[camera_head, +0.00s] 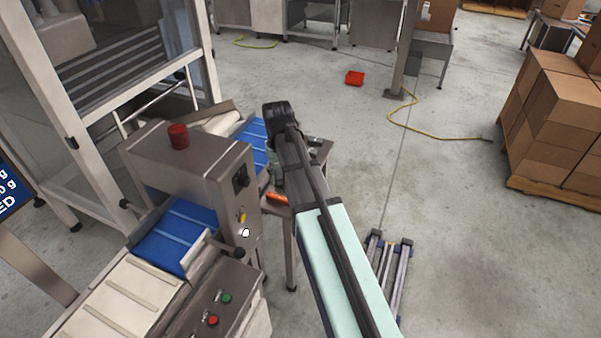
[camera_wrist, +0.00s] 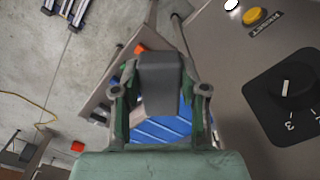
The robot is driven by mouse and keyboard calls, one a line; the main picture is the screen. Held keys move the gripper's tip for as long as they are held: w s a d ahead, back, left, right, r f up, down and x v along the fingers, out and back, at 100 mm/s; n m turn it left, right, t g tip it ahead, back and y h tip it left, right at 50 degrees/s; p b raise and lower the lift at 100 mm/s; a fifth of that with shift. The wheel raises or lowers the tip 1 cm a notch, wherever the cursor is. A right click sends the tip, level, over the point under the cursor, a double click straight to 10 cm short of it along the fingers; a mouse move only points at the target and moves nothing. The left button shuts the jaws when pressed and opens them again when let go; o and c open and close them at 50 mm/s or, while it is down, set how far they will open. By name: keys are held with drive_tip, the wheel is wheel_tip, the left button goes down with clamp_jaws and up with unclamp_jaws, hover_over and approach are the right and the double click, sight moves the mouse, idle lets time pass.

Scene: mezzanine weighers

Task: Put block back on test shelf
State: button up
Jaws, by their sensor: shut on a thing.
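My gripper (camera_wrist: 162,85) hangs near the side of the steel detector housing, with its green fingers at either side of a dark grey block (camera_wrist: 160,75). The gripper is shut on the block and holds it up in front of the camera. In the head view my arm mostly hides the gripper, and I cannot make out the block there. A small grey metal shelf (camera_head: 316,158) stands beside the housing; it also shows behind the fingers in the wrist view (camera_wrist: 101,98). An orange item (camera_head: 278,198) lies at its near edge.
The steel housing (camera_head: 190,160) with a red beacon (camera_head: 178,136) and control knobs stands close at the left. Blue conveyor belt (camera_head: 175,236) runs through it. Stacked cartons (camera_head: 555,125) stand far right.

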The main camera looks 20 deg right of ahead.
drive_tip(key=w+d+f+n+b, duration=0.2)
drive_tip(key=w+d+n+b, duration=0.25)
drive_tip(key=w+d, duration=0.65)
drive_tip(key=w+d+f+n+b, duration=0.2)
drive_tip(key=w+d+n+b, duration=0.25)
drive_tip(key=w+d, duration=0.65)
drive_tip(key=w+a+f+p, duration=0.1)
drive_tip(key=f, duration=0.5)
drive_tip(key=w+a+f+p, duration=0.1)
drive_tip(key=f+p, duration=0.1)
drive_tip(key=f, duration=0.5)
drive_tip(key=w+a+f+p, duration=0.1)
drive_tip(key=f, duration=0.5)
drive_tip(key=shift+w+a+f, duration=0.15)
drive_tip(key=shift+w+f, duration=0.05)
drive_tip(key=shift+f, duration=0.1)
drive_tip(key=shift+f, duration=0.1)
drive_tip(key=o, duration=0.8)
drive_tip(key=shift+o, duration=0.9)
